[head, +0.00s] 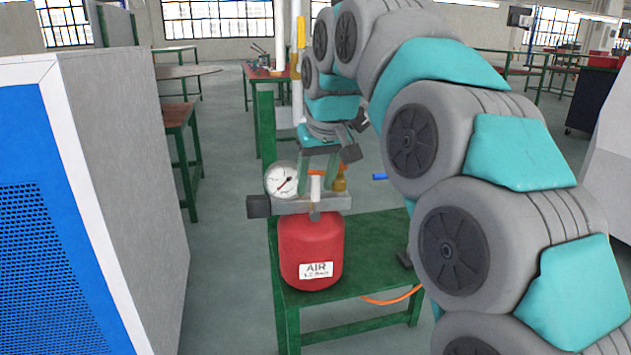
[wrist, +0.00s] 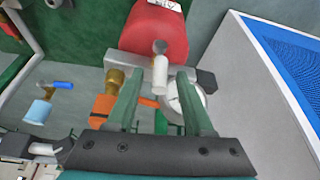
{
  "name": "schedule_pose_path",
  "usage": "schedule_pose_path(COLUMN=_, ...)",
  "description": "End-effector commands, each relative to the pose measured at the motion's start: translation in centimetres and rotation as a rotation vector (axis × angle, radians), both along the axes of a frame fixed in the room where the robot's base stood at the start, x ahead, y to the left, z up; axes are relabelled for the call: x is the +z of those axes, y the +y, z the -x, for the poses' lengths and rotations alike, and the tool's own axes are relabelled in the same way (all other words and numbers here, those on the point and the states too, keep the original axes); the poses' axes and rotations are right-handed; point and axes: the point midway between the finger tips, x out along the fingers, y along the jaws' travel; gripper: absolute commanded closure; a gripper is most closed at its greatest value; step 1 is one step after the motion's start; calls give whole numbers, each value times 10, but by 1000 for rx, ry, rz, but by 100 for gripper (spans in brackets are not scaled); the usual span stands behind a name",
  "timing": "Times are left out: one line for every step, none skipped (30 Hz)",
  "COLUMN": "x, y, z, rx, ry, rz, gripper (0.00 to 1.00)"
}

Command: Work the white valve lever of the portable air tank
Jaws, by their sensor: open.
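The red portable air tank (head: 312,252) stands upright on a green table. A grey manifold on its top carries a round white gauge (head: 282,181) and a brass fitting (head: 340,180). The white valve lever (head: 316,187) stands up from the middle of the manifold, and it also shows in the wrist view (wrist: 160,74). My gripper (head: 317,190) comes down from above with its two green fingers apart. In the wrist view, my gripper (wrist: 159,80) has one finger on each side of the lever, with gaps visible. I cannot tell whether either finger touches it.
A blue and grey cabinet (head: 120,180) stands close on the left. The green table (head: 375,245) has bare room right of the tank, with an orange hose (head: 390,298) at its edge. A valve with a blue handle (wrist: 58,85) shows left in the wrist view.

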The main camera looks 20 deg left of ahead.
Motion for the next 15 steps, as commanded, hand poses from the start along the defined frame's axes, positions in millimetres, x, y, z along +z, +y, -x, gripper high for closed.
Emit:
schedule_pose_path(x=-2, y=1, z=0, rx=0, ry=0, rz=0, gripper=48)
schedule_pose_path(x=-2, y=1, z=-1, rx=0, ry=-1, rz=-1, gripper=48)
schedule_pose_path(x=-3, y=1, z=-1, rx=0, ry=-1, rz=-1, gripper=48)
schedule_pose_path(x=-3, y=1, z=-1, rx=0, ry=-1, rz=-1, gripper=48)
schedule_pose_path(x=-4, y=1, z=-1, rx=0, ry=-1, rz=-1, gripper=48)
schedule_pose_path(x=-4, y=1, z=-1, rx=0, ry=-1, rz=-1, gripper=48)
schedule_pose_path(x=-4, y=1, z=-1, rx=0, ry=-1, rz=-1, gripper=48)
schedule_pose_path(x=-4, y=1, z=-1, rx=0, ry=-1, rz=-1, gripper=48)
schedule_pose_path(x=-4, y=1, z=-1, rx=0, ry=-1, rz=-1, gripper=48)
schedule_pose_path(x=-4, y=1, z=-1, rx=0, ry=-1, rz=-1, gripper=48)
schedule_pose_path(x=-4, y=1, z=-1, rx=0, ry=0, rz=0, gripper=48)
schedule_pose_path(x=-4, y=1, z=-1, rx=0, ry=0, rz=0, gripper=52)
schedule_pose_path(x=-4, y=1, z=-1, rx=0, ry=0, rz=0, gripper=56)
schedule_pose_path(x=-4, y=1, z=-1, rx=0, ry=0, rz=0, gripper=59)
schedule_pose_path(x=-4, y=1, z=-1, rx=0, ry=0, rz=0, gripper=64)
